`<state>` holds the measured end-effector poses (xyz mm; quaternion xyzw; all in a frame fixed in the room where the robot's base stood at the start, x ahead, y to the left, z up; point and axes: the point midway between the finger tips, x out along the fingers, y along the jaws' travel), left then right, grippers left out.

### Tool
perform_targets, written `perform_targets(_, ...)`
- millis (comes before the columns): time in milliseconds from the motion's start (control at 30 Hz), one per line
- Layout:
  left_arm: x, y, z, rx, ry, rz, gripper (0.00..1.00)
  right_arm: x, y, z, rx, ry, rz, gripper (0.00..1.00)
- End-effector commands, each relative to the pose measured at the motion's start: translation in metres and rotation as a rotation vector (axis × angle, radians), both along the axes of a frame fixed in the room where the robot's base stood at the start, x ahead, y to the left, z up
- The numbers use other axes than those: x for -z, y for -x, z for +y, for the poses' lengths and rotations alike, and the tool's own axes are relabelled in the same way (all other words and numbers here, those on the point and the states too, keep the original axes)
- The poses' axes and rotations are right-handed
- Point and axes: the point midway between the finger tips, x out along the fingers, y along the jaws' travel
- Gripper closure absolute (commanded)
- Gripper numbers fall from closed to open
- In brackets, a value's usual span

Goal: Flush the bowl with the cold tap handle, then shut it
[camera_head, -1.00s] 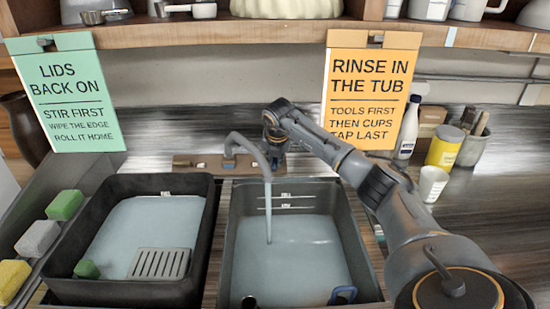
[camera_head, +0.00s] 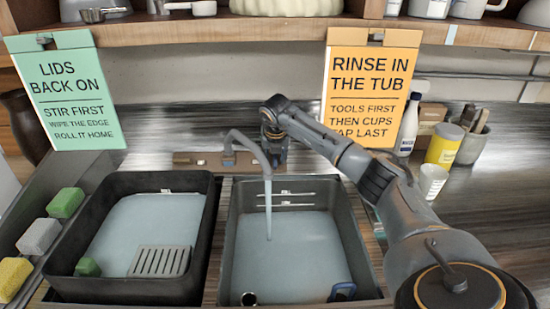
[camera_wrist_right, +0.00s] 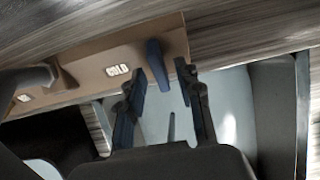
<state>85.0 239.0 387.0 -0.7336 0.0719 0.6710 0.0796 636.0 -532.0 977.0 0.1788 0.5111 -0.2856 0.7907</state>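The cold tap handle (camera_wrist_right: 157,66) is a blue lever beside a COLD label (camera_wrist_right: 118,70) on a brown plate, seen in the right wrist view. My right gripper (camera_wrist_right: 163,78) is open, with the lever between its spread fingertips; I see no clear contact. In the head view the right gripper (camera_head: 273,152) is over the back of the right basin, and the lever is hidden there. The curved grey spout (camera_head: 245,143) sends a thin stream (camera_head: 268,208) into the right basin (camera_head: 232,240), which holds bluish water. I see no separate bowl. My left gripper is out of view.
The left basin (camera_head: 208,225) holds water and a grey grate (camera_head: 160,262). Several sponges (camera_head: 38,236) lie left of it. A white cup (camera_head: 433,180), yellow tin (camera_head: 444,146) and bottle (camera_head: 408,125) stand right of my arm. A shelf (camera_head: 220,40) crosses above.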

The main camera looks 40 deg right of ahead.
Motion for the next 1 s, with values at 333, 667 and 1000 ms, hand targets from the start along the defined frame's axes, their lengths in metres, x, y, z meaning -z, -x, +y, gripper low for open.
perform_targets(333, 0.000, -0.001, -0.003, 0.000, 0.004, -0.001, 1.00, -0.063, 0.020, 0.017, -0.002, 0.002, -0.005, 0.65)
perform_targets(667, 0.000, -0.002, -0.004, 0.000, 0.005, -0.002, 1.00, -0.102, 0.035, 0.029, 0.000, 0.001, -0.001, 0.65)
perform_targets(1000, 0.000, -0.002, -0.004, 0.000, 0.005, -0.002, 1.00, -0.105, 0.036, 0.030, 0.000, 0.001, -0.001, 0.65)
